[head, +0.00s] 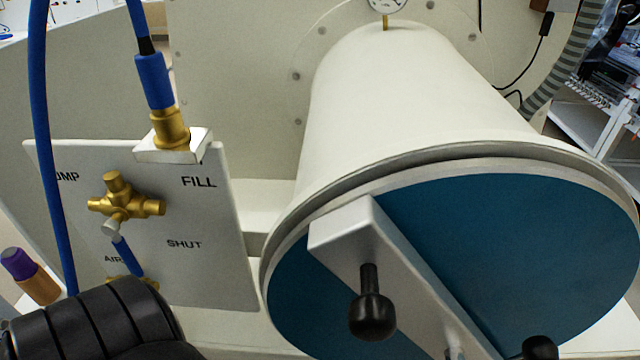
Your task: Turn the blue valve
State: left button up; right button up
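The blue valve handle (127,257) is a short blue lever with a pale metal stem. It slants down and slightly right from the brass valve body (125,200), ending between the AIR and SHUT labels, nearer AIR. The valve sits on a pale panel (215,265), which also carries FILL at upper right and a partly hidden label ending in "UMP" at upper left. A black ribbed part, probably of my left arm, fills the bottom left corner just below the handle and covers the panel's lower edge. I see no fingertips of either gripper.
A blue hose (152,80) enters a brass fitting (170,128) above the valve. Another blue hose (45,150) runs down the left. A white cylinder (400,100) with a blue door (540,240), clamp bar (350,240) and black knob (371,316) stands right. A purple-capped brown cylinder (38,285) is far left.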

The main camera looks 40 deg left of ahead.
aim_at(110, 227)
jog(key=j+u, duration=0.15)
jog(key=u, duration=2.15)
jog(key=j+z, duration=0.1)
jog(key=z, duration=0.8)
jog(key=k+j+z, duration=0.1)
jog(key=j+z, duration=0.3)
jog(key=k+j+z, duration=0.1)
jog(key=j+z, duration=0.25)
jog(key=k+j+z, duration=0.15)
jog(key=z, duration=0.25)
